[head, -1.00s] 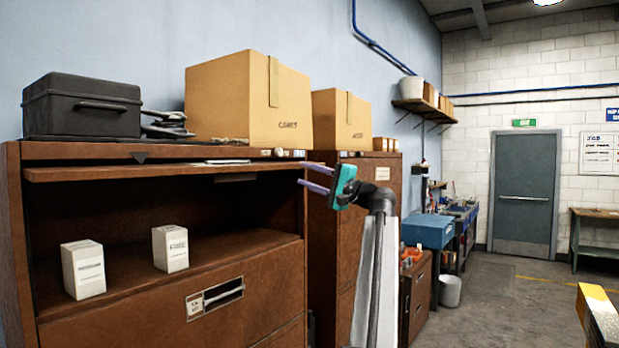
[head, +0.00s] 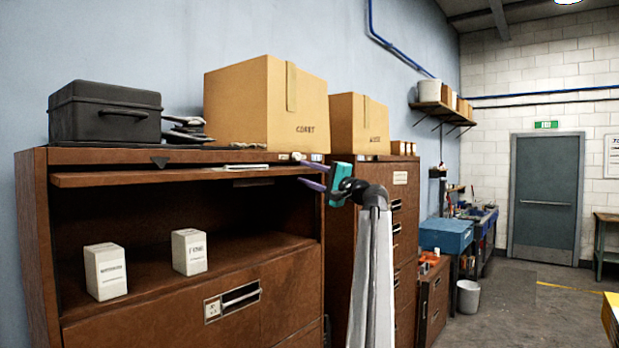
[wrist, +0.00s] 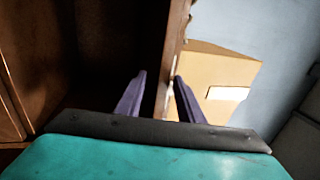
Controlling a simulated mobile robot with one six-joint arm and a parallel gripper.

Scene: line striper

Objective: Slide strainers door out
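A brown cabinet (head: 38,245) stands at the left in the head view, with an open upper compartment. A thin brown door panel (head: 170,177) lies nearly flat along the top of this opening, its front edge sticking out a little under the cabinet top. My gripper (head: 306,172), teal with purple fingers, is open near the panel's right end; contact cannot be told. In the wrist view my gripper (wrist: 158,78) has its fingers apart, with a brown edge (wrist: 171,65) seen between them. No door name is readable.
Two small white boxes (head: 105,271) (head: 189,252) stand inside the compartment. A black case (head: 105,113) and a large carton (head: 265,103) sit on top. A second brown cabinet (head: 340,250) stands right behind my arm.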

